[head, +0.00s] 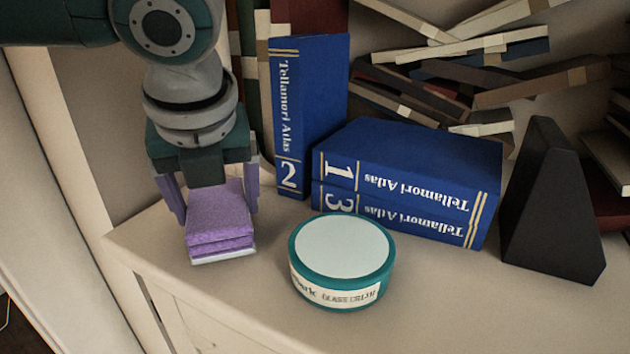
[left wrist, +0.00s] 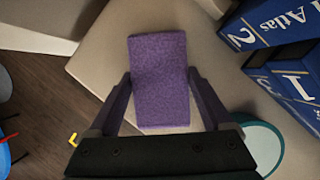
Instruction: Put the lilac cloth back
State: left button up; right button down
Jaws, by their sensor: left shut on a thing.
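The lilac cloth (head: 220,222) is a folded stack with a pale bottom layer, near the left end of the cream shelf top (head: 262,270). My left gripper (head: 212,208) points down with a finger on each side of the cloth and is shut on it. In the left wrist view the cloth (left wrist: 160,75) lies lengthwise between the fingers. I cannot tell whether its underside touches the shelf top. My right gripper is not in view.
A round teal tin (head: 343,258) stands right of the cloth. Blue atlas volume 2 (head: 308,110) stands upright behind; volumes 1 and 3 (head: 410,170) lie stacked beside it. A black wedge (head: 552,205) stands at right. The shelf's left edge is close to the cloth.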

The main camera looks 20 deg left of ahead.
pick_arm(q)
jog(key=o, duration=1)
jog(key=shift+f, duration=0.1)
jog(key=p+v, duration=0.4)
jog(key=v, duration=0.8)
jog(key=s+d+f+n+h, duration=0.1)
jog(key=d+f, duration=0.1)
jog(key=d, duration=0.2)
jog(key=s+d+f+n+h, duration=0.2)
jog(key=d, duration=0.2)
jog(key=s+d+f+n+h, duration=0.1)
jog(key=d+f+n, duration=0.1)
jog(key=d, duration=0.2)
jog(key=shift+s+d+h, duration=0.1)
jog(key=shift+s+h, duration=0.15)
jog(key=shift+h, duration=0.15)
jog(key=s+a+f+n, duration=0.2)
jog(key=s+a+n, duration=0.1)
jog(key=n, duration=0.4)
jog(key=s+a+f+n+y, duration=0.1)
jog(key=s+a+f+n, duration=0.2)
jog(key=s+n, duration=0.2)
jog(key=s+a+f+n, duration=0.3)
jog(key=s+n, duration=0.1)
jog(key=n, duration=0.5)
jog(key=shift+s+a+f+y, duration=0.15)
jog(key=shift+s+a+y, duration=0.05)
jog(key=shift+a+y, duration=0.1)
